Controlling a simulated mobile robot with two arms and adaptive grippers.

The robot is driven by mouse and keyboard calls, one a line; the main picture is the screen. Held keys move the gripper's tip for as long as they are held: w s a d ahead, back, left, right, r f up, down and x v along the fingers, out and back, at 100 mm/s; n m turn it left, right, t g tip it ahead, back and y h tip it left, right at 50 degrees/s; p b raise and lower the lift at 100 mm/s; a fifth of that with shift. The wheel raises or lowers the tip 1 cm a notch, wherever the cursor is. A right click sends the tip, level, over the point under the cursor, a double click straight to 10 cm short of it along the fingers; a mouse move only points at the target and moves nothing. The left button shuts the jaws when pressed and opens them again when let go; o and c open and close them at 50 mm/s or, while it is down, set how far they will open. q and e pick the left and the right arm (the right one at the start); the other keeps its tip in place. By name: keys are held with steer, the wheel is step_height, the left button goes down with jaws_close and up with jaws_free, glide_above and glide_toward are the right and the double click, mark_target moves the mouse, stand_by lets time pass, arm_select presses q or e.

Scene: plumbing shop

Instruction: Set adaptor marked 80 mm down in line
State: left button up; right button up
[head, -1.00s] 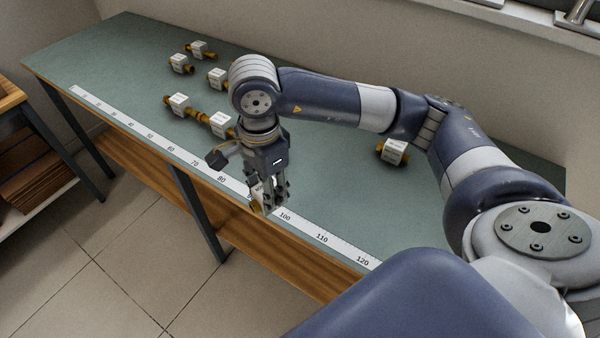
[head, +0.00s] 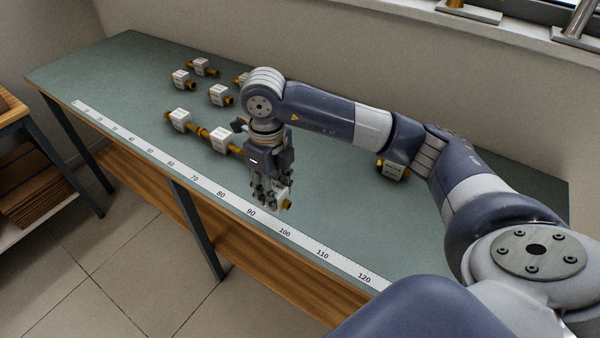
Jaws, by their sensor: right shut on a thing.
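My right gripper (head: 270,192) points down over the green bench top, just behind the ruler strip near its 90 to 100 marks. It is shut on a brass adaptor with a white label block (head: 283,196); the fingers partly cover it and its marking is not readable. Two adaptors lie end to end in a line behind the ruler: one on the left (head: 180,119) and one on the right (head: 221,139). The right one lies a little left of my gripper. I cannot tell whether the held adaptor touches the bench. My left gripper is not in view.
The white ruler strip (head: 209,188) runs along the bench's front edge. Several loose adaptors lie farther back, among them one at the left (head: 181,79) and one in the middle (head: 219,95). Another adaptor (head: 393,169) lies to the right, beneath my forearm.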

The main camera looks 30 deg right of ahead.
steer(key=w+d, duration=0.1)
steer(key=d, duration=0.1)
steer(key=w+d+p, duration=0.1)
steer(key=d, duration=0.2)
steer(key=w+d+p, duration=0.1)
steer(key=d, duration=0.1)
steer(key=shift+w+d+f, duration=0.15)
steer(key=shift+d+f, duration=0.15)
steer(key=shift+d, duration=0.05)
steer(key=shift+w+d+f, duration=0.1)
steer(key=shift+w+d, duration=0.2)
steer(key=shift+d, duration=0.25)
steer(key=f, duration=0.1)
steer(key=f+p, duration=0.1)
steer(key=d+f+p, duration=0.1)
steer(key=shift+w+d+f, duration=0.1)
steer(key=shift+w+f, duration=0.05)
steer(key=shift+w, duration=0.1)
steer(key=shift+f, duration=0.2)
steer(key=shift+f+b, duration=0.25)
steer(key=shift+b, duration=0.05)
steer(key=o, duration=1.1)
steer(key=shift+r, duration=0.1)
